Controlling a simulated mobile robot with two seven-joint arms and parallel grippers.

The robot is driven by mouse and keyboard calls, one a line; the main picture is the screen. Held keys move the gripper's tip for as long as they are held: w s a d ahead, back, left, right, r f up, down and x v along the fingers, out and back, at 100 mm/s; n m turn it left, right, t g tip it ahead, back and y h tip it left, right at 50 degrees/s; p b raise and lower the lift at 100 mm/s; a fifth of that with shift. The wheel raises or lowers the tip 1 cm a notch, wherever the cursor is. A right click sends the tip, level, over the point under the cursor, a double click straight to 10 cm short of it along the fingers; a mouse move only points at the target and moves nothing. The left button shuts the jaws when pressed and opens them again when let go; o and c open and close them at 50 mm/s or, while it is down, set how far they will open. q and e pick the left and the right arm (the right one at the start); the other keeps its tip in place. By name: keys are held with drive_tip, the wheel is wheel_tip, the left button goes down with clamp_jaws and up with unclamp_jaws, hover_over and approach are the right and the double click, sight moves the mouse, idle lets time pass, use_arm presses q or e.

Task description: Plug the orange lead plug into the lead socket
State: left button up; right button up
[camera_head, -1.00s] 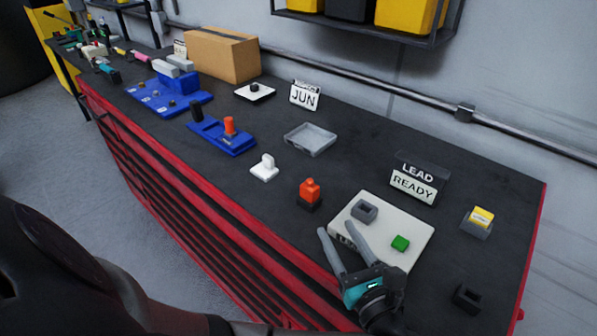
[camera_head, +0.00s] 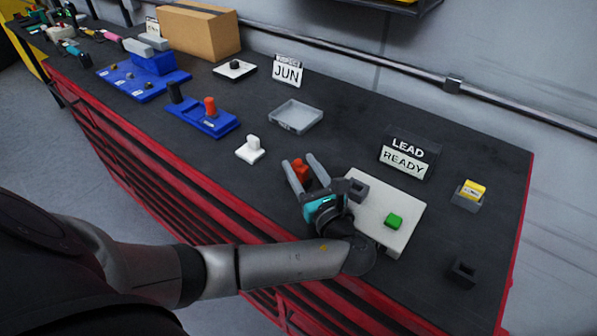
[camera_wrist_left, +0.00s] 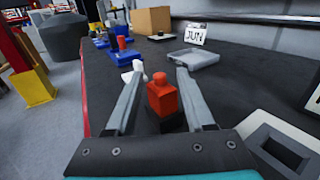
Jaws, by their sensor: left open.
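The orange lead plug (camera_head: 299,169) stands upright on the bench, and it also shows in the left wrist view (camera_wrist_left: 162,97) with a dark base under it. My left gripper (camera_head: 302,162) is open, with its two fingers on either side of the plug and a gap to each finger in the wrist view. The lead socket appears to be the grey square-holed block (camera_head: 357,189) on the pale plate (camera_head: 375,205); it shows at the lower right in the wrist view (camera_wrist_left: 282,148). My right gripper is out of view.
A LEAD READY sign (camera_head: 406,157) stands behind the plate. A white handle-like piece (camera_head: 250,150) and a grey tray (camera_head: 296,117) are near the plug. A yellow-topped block (camera_head: 472,193) and a dark holder (camera_head: 462,272) lie to the right.

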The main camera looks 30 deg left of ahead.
sight(297, 160)
use_arm(q)
drive_tip(key=x, duration=0.4)
drive_tip(key=shift+w+a, duration=0.25)
drive_tip(key=shift+a, duration=0.1)
drive_tip(key=shift+c, duration=0.2)
clamp_jaws()
